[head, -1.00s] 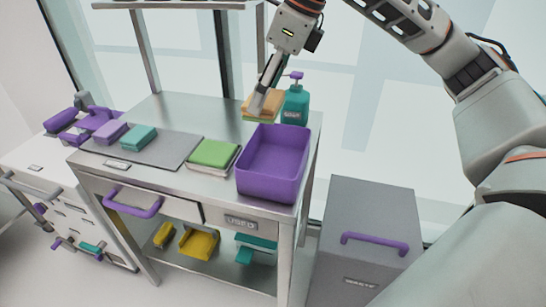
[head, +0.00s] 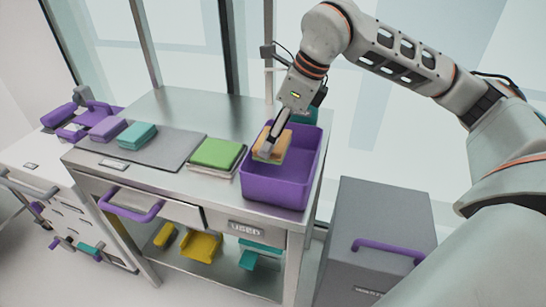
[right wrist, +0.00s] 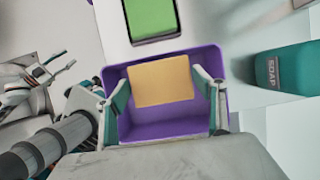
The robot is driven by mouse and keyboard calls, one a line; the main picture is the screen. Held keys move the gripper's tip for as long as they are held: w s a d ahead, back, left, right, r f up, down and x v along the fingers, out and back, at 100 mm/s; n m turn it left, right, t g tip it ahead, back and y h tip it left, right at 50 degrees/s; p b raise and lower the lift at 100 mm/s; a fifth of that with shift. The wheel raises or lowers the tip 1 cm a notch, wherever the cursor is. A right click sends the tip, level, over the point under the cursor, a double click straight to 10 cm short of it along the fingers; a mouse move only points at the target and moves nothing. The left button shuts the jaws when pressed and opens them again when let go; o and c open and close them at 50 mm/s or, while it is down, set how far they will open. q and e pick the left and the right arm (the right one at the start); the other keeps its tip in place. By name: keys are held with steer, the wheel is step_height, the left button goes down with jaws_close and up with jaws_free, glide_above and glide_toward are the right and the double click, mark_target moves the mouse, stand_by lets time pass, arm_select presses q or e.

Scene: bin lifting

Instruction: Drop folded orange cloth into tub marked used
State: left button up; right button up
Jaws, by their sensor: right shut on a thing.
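The folded orange cloth (head: 273,147) is held by my right gripper (head: 268,150) over the purple tub. In the right wrist view the cloth (right wrist: 161,82) sits between the two fingers of the gripper (right wrist: 161,92), with the tub behind it. The purple tub (head: 275,190) is on the right end of the metal table, above the label reading USED on the table front. Its purple wall also shows in the right wrist view (right wrist: 165,128). How far the cloth is above the tub floor is hard to tell.
A green cloth on a tray (head: 215,154) lies left of the tub. A teal soap bottle (right wrist: 288,72) stands close to the tub. Teal (head: 138,136) and purple (head: 108,131) blocks lie on a grey mat. A grey waste bin (head: 376,240) stands right of the table.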

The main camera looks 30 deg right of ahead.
step_height(320, 180, down, 2)
steer(key=shift+f, duration=0.15)
step_height(320, 180, down, 4)
steer(key=shift+f+b, duration=0.1)
steer(key=shift+b, duration=0.4)
steer(key=o, duration=1)
